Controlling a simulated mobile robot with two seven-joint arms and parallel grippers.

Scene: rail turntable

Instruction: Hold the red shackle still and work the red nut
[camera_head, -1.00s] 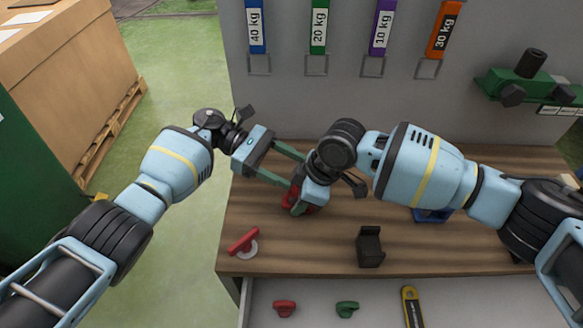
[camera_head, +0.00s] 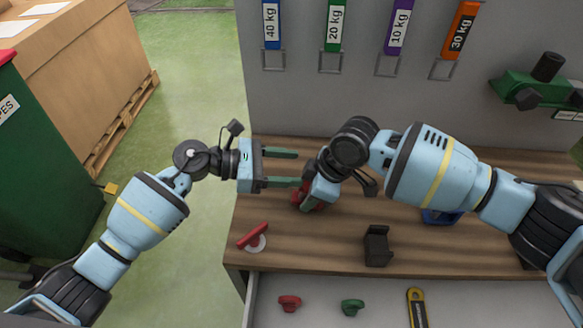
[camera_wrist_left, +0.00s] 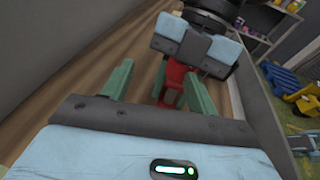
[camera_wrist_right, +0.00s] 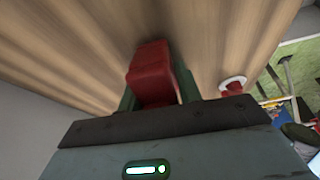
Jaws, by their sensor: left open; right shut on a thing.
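A red body that I take for the red shackle (camera_head: 314,203) stands on the wooden bench, partly hidden by my right gripper (camera_head: 306,192). My right gripper is shut on it; the right wrist view shows the red block (camera_wrist_right: 151,78) between the fingers. My left gripper (camera_head: 297,168) is open and empty, left of the shackle, with its fingers pointing right toward it. In the left wrist view, red parts (camera_wrist_left: 175,82) show beyond and between the open fingers, under my right gripper. I cannot tell which red part is the nut.
A red handle on a white disc (camera_head: 253,237) lies at the bench's front left. A black holder (camera_head: 377,246) stands front right of the shackle. An open drawer below holds a red knob (camera_head: 289,303), a green knob (camera_head: 352,306) and a yellow tool (camera_head: 416,306).

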